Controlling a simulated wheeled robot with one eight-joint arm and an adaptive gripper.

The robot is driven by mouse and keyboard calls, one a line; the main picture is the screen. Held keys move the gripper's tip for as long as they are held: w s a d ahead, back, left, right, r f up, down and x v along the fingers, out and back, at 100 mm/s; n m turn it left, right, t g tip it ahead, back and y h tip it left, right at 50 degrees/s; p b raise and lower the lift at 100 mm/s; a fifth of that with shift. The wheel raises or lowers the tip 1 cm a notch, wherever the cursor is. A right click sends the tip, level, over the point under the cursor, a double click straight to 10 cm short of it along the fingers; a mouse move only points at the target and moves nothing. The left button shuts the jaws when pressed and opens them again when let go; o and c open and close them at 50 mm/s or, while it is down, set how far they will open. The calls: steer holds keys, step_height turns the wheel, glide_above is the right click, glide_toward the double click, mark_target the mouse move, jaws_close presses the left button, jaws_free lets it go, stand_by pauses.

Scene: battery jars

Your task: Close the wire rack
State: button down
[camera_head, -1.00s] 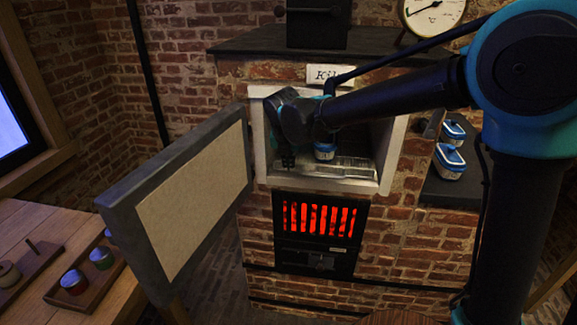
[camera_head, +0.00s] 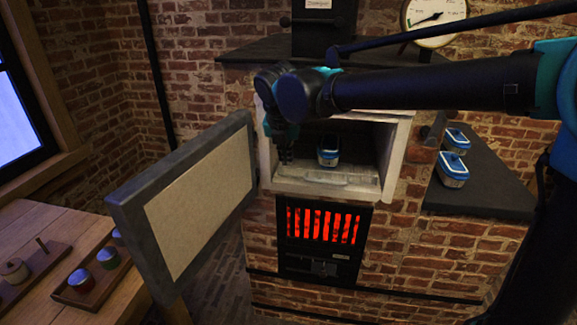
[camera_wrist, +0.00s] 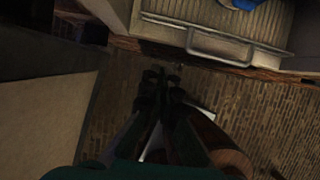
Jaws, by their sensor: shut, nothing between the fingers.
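The wire rack (camera_head: 345,178) lies on the floor of the kiln's open chamber, its front rail near the opening. A blue-lidded jar (camera_head: 328,150) stands on it. In the wrist view the rack's front bar (camera_wrist: 220,47) runs across the upper right, with the jar's blue lid (camera_wrist: 240,4) cut off at the top edge. My gripper (camera_head: 286,158) hangs at the left side of the kiln opening. It is shut and empty. In the wrist view my gripper (camera_wrist: 165,76) is over the brick floor, left of and apart from the rack's bar.
The kiln door (camera_head: 195,205) stands swung open on the left, close to my gripper. Red-glowing bars (camera_head: 322,225) show below the chamber. Two blue-lidded jars stand on the dark right ledge (camera_head: 480,192). A wooden table (camera_head: 40,220) with trays stands at left.

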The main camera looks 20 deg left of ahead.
mark_target(286, 167)
steer(key=w+a+f, duration=0.1)
steer(key=w+f, duration=0.1)
steer(key=f, duration=0.1)
steer(key=w+a+f, duration=0.1)
steer(key=w+f, duration=0.1)
steer(key=f, duration=0.1)
steer(key=w+a+f, duration=0.1)
steer(key=w+f, duration=0.1)
steer(key=f, duration=0.1)
steer(key=shift+a+f, duration=0.25)
steer(key=shift+a, duration=0.05)
steer(key=shift+w+a, duration=0.1)
steer(key=shift+w, duration=0.3)
steer(key=shift+w+a, duration=0.15)
steer(key=shift+w, duration=0.5)
steer(key=shift+w+a, duration=0.15)
steer(key=shift+w, duration=0.5)
